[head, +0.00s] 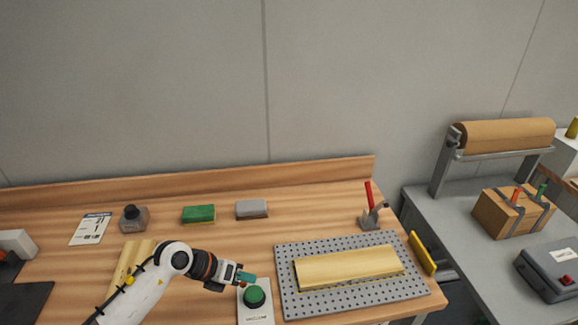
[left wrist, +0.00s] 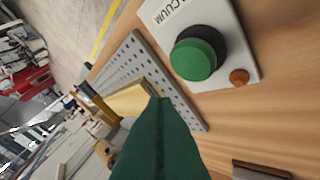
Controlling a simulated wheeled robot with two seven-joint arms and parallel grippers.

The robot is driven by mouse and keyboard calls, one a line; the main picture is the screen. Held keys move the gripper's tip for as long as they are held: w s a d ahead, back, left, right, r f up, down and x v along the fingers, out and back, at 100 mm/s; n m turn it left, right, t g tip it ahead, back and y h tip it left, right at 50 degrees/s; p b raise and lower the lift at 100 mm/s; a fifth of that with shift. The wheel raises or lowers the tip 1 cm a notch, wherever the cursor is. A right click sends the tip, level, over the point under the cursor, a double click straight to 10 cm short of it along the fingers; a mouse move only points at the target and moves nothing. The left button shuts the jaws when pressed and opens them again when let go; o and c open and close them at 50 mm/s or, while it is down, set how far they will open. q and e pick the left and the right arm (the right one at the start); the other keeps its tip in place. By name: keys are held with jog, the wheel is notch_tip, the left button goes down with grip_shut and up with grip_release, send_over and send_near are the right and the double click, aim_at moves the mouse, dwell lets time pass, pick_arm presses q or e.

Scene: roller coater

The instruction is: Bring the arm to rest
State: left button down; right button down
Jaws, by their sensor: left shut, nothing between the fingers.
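My left arm comes in from the lower left of the head view. Its gripper (head: 246,279) is shut and empty, just above and left of the green vacuum button (head: 255,297). The button sits on a white plate marked VACUUM; in the left wrist view the button (left wrist: 194,58) is near the top and looks unpressed or pressed, I cannot tell. The shut green fingers (left wrist: 160,140) fill the lower middle of the left wrist view. No touch between fingers and button is clear. My right gripper is not in view.
A perforated grey plate (head: 291,301) bears a wooden board (head: 347,267), with a red-handled clamp (head: 370,208) behind. A grey side table (head: 460,218) is at right.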

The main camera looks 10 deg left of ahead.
pick_arm(q)
jog(key=d+r+n+t+h, duration=0.55)
jog(key=r+n+t, duration=0.3)
jog(key=r, duration=0.45)
jog(key=a+r+n+t+y, duration=0.3)
jog(key=a+n+t+y, duration=0.3)
jog(key=n, duration=0.5)
jog(key=s+a+f+n+g+y, duration=0.8)
jog(key=f+n+y, duration=0.3)
jog(key=n, duration=0.4)
jog(key=s+d+f+n+g+h, duration=0.1)
jog(key=s+d+f+g+h, duration=0.15)
jog(key=s, duration=0.55)
jog(key=s+d+f+n+g+h, duration=0.15)
jog(key=s+f+g, duration=0.25)
jog(key=s, duration=0.5)
notch_tip(320, 180, down, 31)
jog(key=s+g+b, duration=0.2)
jog(key=b, duration=0.3)
jog(key=s+a+f+b, duration=0.1)
jog(key=s+f, duration=0.6)
jog(key=f, duration=0.3)
jog(key=s+a+f+g+b, duration=0.1)
jog(key=s+f+b, duration=0.1)
jog(key=s+f, duration=0.6)
jog(key=shift+a+f+y, duration=0.3)
jog(key=shift+f+y, duration=0.05)
jog(key=shift+f, duration=0.5)
